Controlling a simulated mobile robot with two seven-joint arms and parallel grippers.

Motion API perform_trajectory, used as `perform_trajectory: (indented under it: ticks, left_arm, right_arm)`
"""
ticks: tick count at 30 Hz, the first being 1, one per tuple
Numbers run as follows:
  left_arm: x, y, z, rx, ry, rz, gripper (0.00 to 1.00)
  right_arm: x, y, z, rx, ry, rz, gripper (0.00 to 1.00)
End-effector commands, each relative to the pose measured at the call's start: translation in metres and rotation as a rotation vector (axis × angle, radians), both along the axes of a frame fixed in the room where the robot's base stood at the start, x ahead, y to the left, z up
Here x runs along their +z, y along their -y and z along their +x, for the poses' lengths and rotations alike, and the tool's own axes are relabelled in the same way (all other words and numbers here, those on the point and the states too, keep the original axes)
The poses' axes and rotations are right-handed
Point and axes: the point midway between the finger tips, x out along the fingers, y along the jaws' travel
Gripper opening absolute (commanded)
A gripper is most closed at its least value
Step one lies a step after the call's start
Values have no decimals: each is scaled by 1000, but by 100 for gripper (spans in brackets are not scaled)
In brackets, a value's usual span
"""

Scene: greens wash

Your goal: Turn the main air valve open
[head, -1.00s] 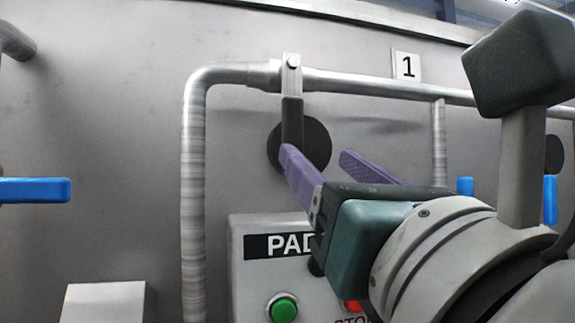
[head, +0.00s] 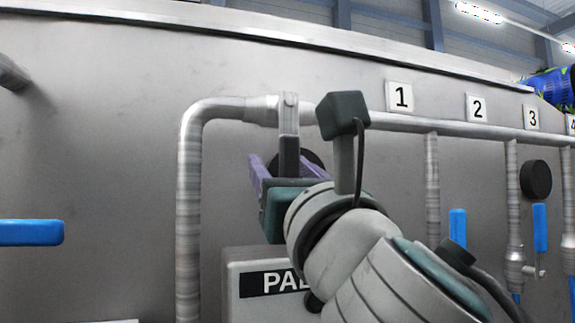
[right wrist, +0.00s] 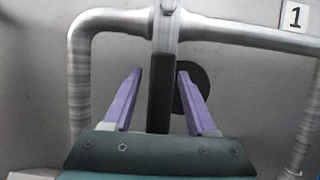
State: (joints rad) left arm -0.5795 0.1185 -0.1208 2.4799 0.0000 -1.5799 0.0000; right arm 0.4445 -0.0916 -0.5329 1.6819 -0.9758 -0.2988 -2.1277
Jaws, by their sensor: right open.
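The main air valve's lever (head: 289,112) hangs straight down from the steel pipe, a metal strap with a dark grip (head: 289,150). My right gripper (head: 282,165) is open, its two purple fingers on either side of the dark grip. In the right wrist view the grip (right wrist: 159,95) stands upright between the open fingers (right wrist: 160,85), with a gap on each side. The lower end of the grip is hidden behind the gripper body. My left gripper is not in view.
The pipe (head: 410,124) runs right past the number plates (head: 400,97) and bends down at left (head: 188,210). Below is a grey control box (head: 240,290), partly hidden by my arm. A black disc sits behind the lever.

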Motion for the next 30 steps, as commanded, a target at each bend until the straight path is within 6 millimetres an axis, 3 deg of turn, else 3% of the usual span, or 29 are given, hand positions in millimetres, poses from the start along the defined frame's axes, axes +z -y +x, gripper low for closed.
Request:
perform_trajectory:
  ticks: [4, 19, 30]
  left_arm:
    - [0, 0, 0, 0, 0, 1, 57]
    - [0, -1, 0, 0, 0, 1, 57]
    - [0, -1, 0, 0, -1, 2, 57]
  right_arm:
    - [0, 0, 0, 0, 0, 0, 55]
    - [0, 0, 0, 0, -1, 1, 0]
    - [0, 0, 0, 0, -1, 1, 0]
